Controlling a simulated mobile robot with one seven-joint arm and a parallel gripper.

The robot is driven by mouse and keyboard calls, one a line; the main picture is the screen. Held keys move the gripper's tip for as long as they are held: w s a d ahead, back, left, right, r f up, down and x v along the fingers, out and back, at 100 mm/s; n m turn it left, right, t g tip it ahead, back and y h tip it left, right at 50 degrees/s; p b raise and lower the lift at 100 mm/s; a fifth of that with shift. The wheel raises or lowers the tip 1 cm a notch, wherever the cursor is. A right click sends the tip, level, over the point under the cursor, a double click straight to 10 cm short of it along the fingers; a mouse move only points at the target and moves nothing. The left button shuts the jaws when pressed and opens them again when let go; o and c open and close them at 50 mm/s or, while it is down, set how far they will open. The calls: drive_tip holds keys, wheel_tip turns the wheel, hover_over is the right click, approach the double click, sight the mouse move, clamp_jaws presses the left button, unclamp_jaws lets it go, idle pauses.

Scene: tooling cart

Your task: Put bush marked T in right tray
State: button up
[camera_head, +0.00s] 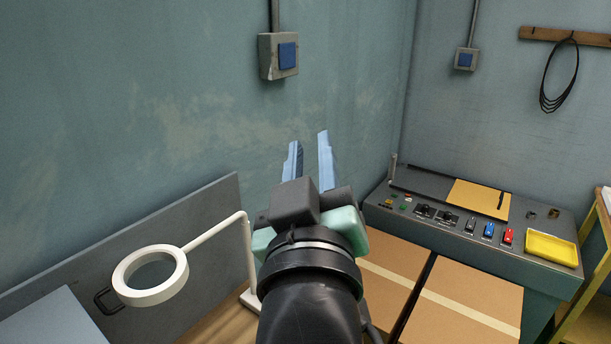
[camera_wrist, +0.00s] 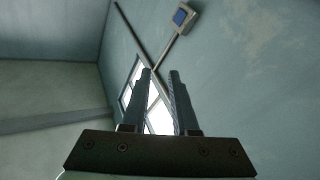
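My gripper (camera_head: 308,142) points up in front of the wall, its two blue-grey fingers apart with nothing between them. In the wrist view my gripper (camera_wrist: 160,72) also shows open and empty. Two small dark pieces, one at left (camera_head: 531,214) and one at right (camera_head: 554,213), sit on the grey tooling cart (camera_head: 400,224); they may be bushes, but no letter T can be read. A yellow tray (camera_head: 551,248) is on the cart's right end and looks empty. My gripper is well left of and above these. The wrist view shows none of them.
Cardboard boxes (camera_head: 462,303) stand in front of the cart. A white ring lamp (camera_head: 150,275) on a bent arm stands at left, near my arm. A wall box (camera_head: 278,56) is above my gripper. The cart also carries switches and a yellow-orange sheet (camera_head: 478,197).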

drive_tip(key=s+r+m+t, duration=0.2)
drive_tip(key=s+r, duration=0.3)
drive_tip(key=r, duration=0.3)
drive_tip(key=s+r+m+t, duration=0.2)
drive_tip(key=s+r+t, duration=0.3)
drive_tip(key=r, duration=0.4)
drive_tip(key=shift+s+a+r, duration=0.15)
drive_tip(key=shift+a+r, duration=0.05)
drive_tip(key=shift+a, duration=0.05)
wheel_tip(320, 180, down, 6)
drive_tip(key=b, duration=0.5)
drive_tip(key=shift+b, duration=0.35)
